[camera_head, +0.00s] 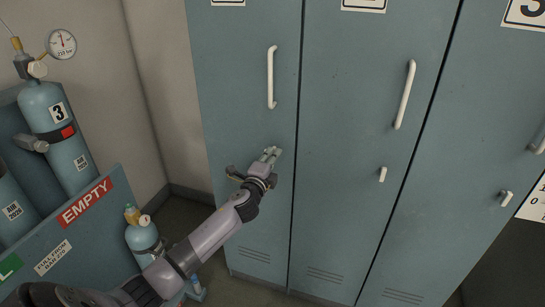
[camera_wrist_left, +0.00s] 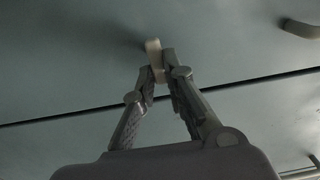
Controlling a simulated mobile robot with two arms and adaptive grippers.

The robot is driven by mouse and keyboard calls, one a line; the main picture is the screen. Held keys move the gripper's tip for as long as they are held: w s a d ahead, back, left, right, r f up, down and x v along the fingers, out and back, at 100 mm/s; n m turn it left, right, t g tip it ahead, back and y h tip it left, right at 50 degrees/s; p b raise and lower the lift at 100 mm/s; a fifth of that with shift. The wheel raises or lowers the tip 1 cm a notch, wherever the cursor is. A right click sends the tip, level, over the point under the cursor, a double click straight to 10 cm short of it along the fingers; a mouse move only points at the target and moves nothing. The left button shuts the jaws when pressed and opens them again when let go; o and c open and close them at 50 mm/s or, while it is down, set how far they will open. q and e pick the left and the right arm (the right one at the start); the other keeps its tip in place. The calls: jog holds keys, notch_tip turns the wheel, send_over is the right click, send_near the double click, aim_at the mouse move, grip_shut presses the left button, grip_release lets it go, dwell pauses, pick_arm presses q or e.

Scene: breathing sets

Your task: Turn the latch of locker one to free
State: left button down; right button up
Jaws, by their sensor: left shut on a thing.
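Locker one (camera_head: 245,75) is the leftmost blue-grey door in the head view, and it is closed. My left gripper (camera_head: 271,155) is at its right side, below the white handle (camera_head: 271,77). The gripper is shut on the small pale latch. In the left wrist view the latch (camera_wrist_left: 154,55) shows between the fingertips (camera_wrist_left: 160,75), with its end sticking out past them. In the head view the fingers hide most of the latch, so its exact turn is hard to tell. My right gripper is not in view.
Two more closed lockers stand to the right, with latches (camera_head: 382,174) and (camera_head: 507,197) below their handles. At the left, a blue rack (camera_head: 105,215) marked EMPTY holds gas cylinders (camera_head: 50,110). A small cylinder (camera_head: 142,237) stands near my left arm.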

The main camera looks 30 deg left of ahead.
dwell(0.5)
pick_arm(q)
jog(key=c, duration=1.6)
grip_release()
jog(key=shift+c, duration=0.2)
jog(key=shift+s, duration=0.15)
jog(key=v, duration=1.2)
jog(key=shift+f, duration=0.15)
